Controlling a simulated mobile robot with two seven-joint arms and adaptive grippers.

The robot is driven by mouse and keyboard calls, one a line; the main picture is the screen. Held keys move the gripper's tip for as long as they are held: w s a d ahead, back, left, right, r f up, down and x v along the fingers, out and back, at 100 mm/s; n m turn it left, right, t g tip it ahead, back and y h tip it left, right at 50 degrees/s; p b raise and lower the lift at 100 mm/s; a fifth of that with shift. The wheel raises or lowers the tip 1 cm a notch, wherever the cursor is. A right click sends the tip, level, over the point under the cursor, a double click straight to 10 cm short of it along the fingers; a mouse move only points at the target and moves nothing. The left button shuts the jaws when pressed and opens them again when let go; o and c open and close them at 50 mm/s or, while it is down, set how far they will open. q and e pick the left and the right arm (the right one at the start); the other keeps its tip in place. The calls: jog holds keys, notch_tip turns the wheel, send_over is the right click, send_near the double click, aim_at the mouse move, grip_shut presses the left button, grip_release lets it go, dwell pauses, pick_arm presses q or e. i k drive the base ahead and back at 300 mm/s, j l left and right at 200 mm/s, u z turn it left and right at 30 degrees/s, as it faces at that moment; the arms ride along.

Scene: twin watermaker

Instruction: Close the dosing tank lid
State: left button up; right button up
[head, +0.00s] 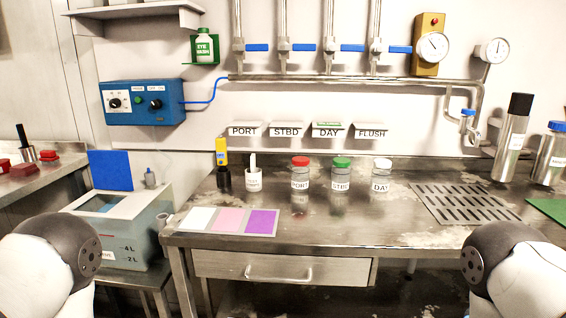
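The dosing tank (136,232) stands at the left on a low stand beside the bench. It is a translucent box with a pale top and marks reading 4L and 2L. The blue lid (110,170) stands upright at the back of the top opening, so the tank is open. The opening (102,204) shows a bluish inside. Only rounded links of my two arms show, at the lower left and lower right. Both grippers are out of the picture. My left arm link covers part of the tank's lower left side.
A small grey fitting (150,178) stands on the tank's back right. A blue control box (143,102) hangs above the tank.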

aim_at(111, 169)
jog(key=j, duration=0.5)
jog(key=k+j+z, duration=0.15)
jog(key=j, duration=0.85)
jog(key=k+j+z, duration=0.15)
jog(key=j, duration=0.35)
jog(key=k+j, duration=0.1)
jog(key=j, duration=0.35)
jog(key=i+z, duration=0.05)
